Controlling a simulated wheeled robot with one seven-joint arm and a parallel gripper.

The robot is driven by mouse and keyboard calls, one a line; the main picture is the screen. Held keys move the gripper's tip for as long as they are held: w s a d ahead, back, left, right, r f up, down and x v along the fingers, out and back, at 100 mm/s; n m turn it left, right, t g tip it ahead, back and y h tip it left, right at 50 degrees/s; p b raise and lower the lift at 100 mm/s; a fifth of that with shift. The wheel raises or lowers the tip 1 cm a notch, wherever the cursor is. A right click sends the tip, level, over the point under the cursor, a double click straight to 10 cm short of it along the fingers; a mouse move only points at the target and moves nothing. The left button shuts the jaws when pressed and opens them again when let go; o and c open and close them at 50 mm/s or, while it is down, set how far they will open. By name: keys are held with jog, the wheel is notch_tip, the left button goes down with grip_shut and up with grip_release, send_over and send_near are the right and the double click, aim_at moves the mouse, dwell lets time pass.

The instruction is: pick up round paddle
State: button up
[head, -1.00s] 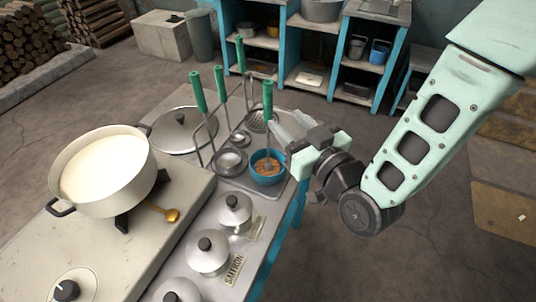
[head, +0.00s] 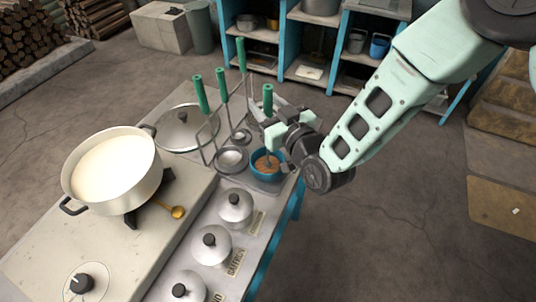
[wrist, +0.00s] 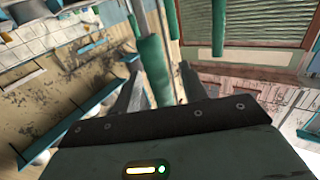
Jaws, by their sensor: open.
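Several tall tools with green handles stand over the right part of the counter; I cannot tell for certain which is the round paddle. One green-handled tool (head: 267,98) rises upright beside my gripper from the blue bowl (head: 265,174); its lower end is hidden in the bowl. My gripper (head: 266,122) is open at the upper part of this tool, just below its green handle. In the wrist view a green handle (wrist: 155,68) shows between my two open fingers (wrist: 158,84), with no visible grip on it. Other green handles (head: 199,92) stand to the left.
Lidded pots (head: 235,207) line the counter's front. A large lid (head: 182,128) lies behind.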

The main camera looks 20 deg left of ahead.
grip_shut()
jog(key=shift+r, duration=0.1)
